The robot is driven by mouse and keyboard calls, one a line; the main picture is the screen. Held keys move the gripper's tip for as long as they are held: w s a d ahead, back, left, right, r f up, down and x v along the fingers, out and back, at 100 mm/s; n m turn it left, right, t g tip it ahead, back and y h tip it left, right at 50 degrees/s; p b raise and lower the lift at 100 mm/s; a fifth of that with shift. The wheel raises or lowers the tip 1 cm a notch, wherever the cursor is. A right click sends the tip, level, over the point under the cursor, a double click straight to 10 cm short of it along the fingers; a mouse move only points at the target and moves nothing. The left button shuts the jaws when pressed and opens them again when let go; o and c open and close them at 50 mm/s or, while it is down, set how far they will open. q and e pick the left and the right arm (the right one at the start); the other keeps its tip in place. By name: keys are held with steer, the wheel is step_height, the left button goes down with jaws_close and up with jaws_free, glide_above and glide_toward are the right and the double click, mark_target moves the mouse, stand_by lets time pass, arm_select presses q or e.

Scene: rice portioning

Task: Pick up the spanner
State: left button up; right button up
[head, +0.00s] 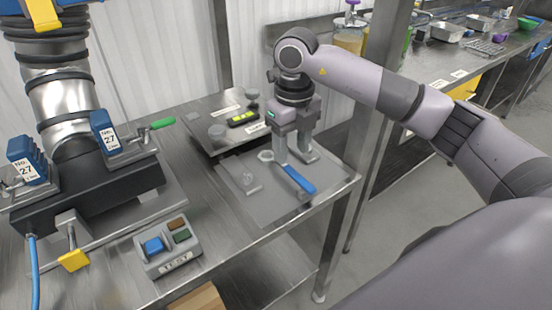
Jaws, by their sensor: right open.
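The spanner (297,178) has a blue handle and a pale metal ring end. It lies flat on a grey mat or tray (270,210) near the table's right end, its handle pointing toward the front right. My right gripper (294,160) is open, pointing down over the ring end of the spanner, with its fingers spread. I cannot tell whether the fingers touch the spanner. My left gripper is not in view.
A small clear-and-metal item (248,180) lies left of the spanner. A scale-like plate (225,125) with a yellow-green level is behind. A button box (167,246) stands at front left, beside a large machine (85,185) with blue blocks labelled 27. A grey post (376,120) rises at right.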

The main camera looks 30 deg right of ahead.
mark_target(294, 173)
steer(key=f, duration=0.4)
steer(key=f+p, duration=0.1)
steer(key=f, duration=0.2)
steer(key=shift+s+d, duration=0.15)
steer(key=shift+d, duration=0.2)
steer(key=shift+c, duration=0.3)
jaws_close()
